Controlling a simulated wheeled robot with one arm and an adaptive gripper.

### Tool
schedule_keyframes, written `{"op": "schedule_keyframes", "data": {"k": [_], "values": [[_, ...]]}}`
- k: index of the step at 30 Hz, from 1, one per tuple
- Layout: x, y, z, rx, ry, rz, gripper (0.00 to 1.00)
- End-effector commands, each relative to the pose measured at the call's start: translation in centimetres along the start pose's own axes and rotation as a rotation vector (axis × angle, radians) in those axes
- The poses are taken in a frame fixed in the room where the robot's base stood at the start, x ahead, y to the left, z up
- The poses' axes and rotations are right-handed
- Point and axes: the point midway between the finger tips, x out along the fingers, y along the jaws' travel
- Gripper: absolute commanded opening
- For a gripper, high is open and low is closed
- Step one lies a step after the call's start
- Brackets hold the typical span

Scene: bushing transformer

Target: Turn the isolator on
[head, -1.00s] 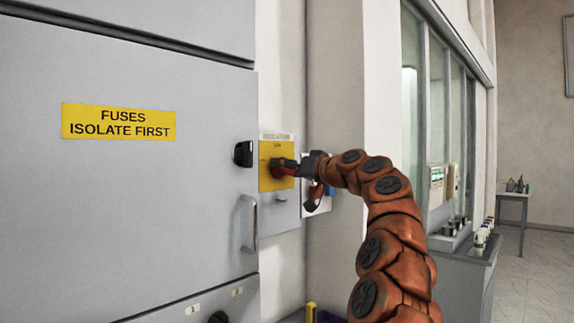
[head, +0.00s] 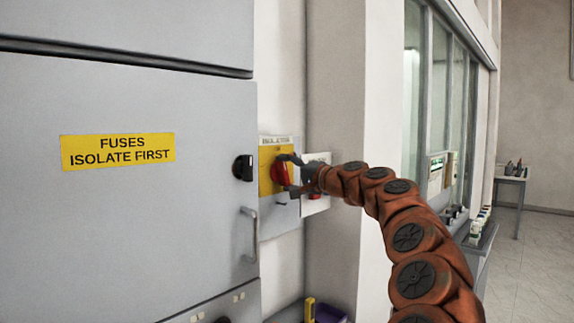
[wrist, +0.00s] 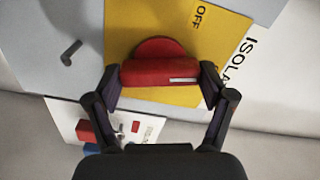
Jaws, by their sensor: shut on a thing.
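The isolator (head: 269,150) is a grey box on the wall with a yellow plate and a red rotary handle (head: 280,173). In the head view the handle looks roughly upright. In the wrist view the red handle (wrist: 160,74) lies across the picture, with a white mark near its right end. "OFF" is printed on the yellow plate (wrist: 218,55) at the upper right; no "ON" is legible. My gripper (wrist: 161,84) is shut on the handle, one finger at each end. In the head view my gripper (head: 291,174) reaches it from the right.
A grey cabinet with a yellow "FUSES ISOLATE FIRST" label (head: 118,151) stands left, with a black knob (head: 243,168) and a handle (head: 250,234). A white panel with red and blue parts (wrist: 105,125) is beside the isolator. A wall corner and windows are at right.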

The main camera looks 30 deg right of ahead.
Motion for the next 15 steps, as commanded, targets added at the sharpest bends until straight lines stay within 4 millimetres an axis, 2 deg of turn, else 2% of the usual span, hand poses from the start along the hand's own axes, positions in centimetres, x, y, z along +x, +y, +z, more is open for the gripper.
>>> {"op": "schedule_keyframes", "data": {"k": [1,6,15], "values": [[0.01,-0.46,-0.04,0.037,-0.003,0.0,0.46],[0.03,-0.24,-0.02,0.157,-0.003,0.0,0.46],[0.01,-0.08,-0.04,0.279,0.0,0.0,0.46]]}}
